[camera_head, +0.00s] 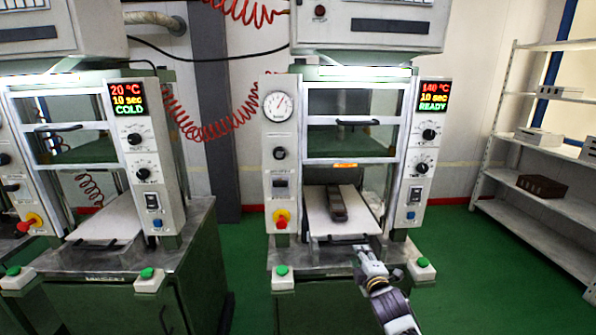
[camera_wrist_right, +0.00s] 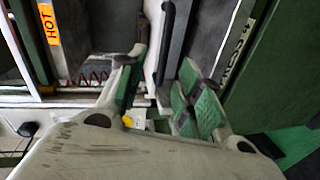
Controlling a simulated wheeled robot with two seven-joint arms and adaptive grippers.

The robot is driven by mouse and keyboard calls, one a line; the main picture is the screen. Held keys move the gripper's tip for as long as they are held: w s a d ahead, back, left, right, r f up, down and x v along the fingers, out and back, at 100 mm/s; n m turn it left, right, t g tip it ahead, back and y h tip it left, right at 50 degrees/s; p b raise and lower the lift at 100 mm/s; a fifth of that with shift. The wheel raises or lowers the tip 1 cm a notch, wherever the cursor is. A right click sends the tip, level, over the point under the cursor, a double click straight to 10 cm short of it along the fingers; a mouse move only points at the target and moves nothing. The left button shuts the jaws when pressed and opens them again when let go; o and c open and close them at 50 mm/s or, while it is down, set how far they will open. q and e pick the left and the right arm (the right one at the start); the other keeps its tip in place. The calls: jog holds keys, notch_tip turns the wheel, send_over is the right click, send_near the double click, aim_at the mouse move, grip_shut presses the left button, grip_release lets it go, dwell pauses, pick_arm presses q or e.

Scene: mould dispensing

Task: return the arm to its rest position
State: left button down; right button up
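My right gripper (camera_head: 362,254) is in front of the right-hand press (camera_head: 391,190), just below and right of the handle (camera_head: 346,240) of its pulled-out white tray (camera_head: 318,212). In the right wrist view my right gripper (camera_wrist_right: 160,88) has its green-padded fingers apart, with nothing held between them. A dark bar-like handle (camera_wrist_right: 166,42) lies beyond the fingertips there; I see no clear contact. A dark brown mould (camera_head: 337,204) lies on the white tray. My left gripper is outside both views.
The right press display (camera_head: 434,95) reads 140 °C, 10 sec, READY. The left press display (camera_head: 127,99) reads 20 °C, COLD. Green buttons (camera_head: 282,270) flank the right press's front. A shelf rack (camera_head: 545,200) with a brown block (camera_head: 541,186) stands right. Green floor between is clear.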

notch_tip(320, 180, down, 20)
jog(key=d+m+g, duration=0.2)
jog(key=m, duration=0.8)
jog(key=s+d+f+m+g, duration=0.15)
jog(key=s+f, duration=0.45)
jog(key=f, duration=0.6)
jog(key=s+d+f+m+g, duration=0.1)
jog(key=s+f+m+g, duration=0.15)
jog(key=s+f, duration=0.7)
jog(key=s+d+f+g, duration=0.2)
jog(key=s+f+g, duration=0.3)
jog(key=s+f, duration=1.6)
jog(key=s+a+f+g, duration=0.1)
jog(key=s+f+g, duration=0.1)
jog(key=s, duration=1)
jog(key=s+f+g, duration=0.1)
jog(key=s+f, duration=0.1)
jog(key=s, duration=1.1)
jog(key=shift+s+a+f+g+h, duration=0.15)
jog(key=shift+s+a+g+h, duration=0.15)
jog(key=shift+a+g, duration=0.1)
